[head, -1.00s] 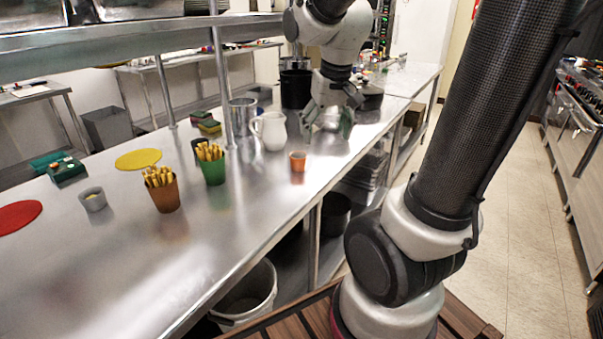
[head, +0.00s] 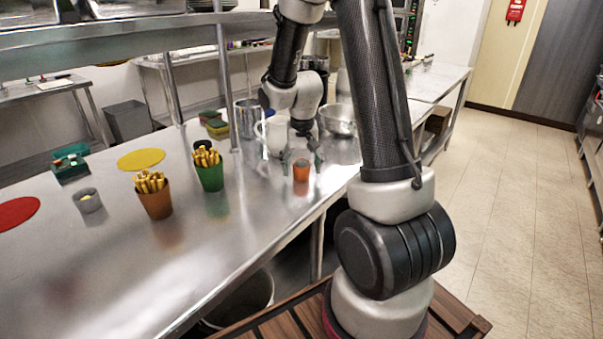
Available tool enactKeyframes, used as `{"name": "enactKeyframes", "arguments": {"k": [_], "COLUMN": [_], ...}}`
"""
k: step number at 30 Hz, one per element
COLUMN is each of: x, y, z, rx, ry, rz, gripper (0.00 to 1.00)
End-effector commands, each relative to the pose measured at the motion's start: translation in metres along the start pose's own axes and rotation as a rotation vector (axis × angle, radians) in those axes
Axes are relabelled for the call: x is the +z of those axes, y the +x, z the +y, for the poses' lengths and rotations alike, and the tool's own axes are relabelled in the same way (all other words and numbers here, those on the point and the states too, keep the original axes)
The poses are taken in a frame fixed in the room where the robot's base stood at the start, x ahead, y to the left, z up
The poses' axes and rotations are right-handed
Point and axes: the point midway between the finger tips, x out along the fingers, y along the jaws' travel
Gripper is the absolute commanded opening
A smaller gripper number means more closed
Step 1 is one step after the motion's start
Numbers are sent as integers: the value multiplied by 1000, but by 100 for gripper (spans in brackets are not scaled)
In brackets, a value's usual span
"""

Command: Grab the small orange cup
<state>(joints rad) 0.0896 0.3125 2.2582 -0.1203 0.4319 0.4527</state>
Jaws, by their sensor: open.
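The small orange cup (head: 301,171) stands upright on the steel counter (head: 240,240), near its front edge. My gripper (head: 301,160) is open and points down at the cup from behind and above. Its fingertips show to the left and right of the cup's rim. I cannot tell whether they touch it. The cup's front is in clear view.
A white jug (head: 273,134) and a metal canister (head: 246,118) stand close behind and left of the cup. A green cup (head: 210,176) and a brown cup (head: 156,203), both holding yellow sticks, stand further left. The front-left counter is clear.

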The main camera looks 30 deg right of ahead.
Motion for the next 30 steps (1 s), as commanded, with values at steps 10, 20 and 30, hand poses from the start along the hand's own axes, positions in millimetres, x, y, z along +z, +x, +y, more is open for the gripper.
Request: {"name": "enactKeyframes", "arguments": {"k": [10,20,30], "x": [0,0,-5], "y": [3,3,-25], "z": [0,0,0], "rx": [0,0,-2], "ry": [0,0,1], "rz": [0,0,6], "gripper": [58,23,23]}}
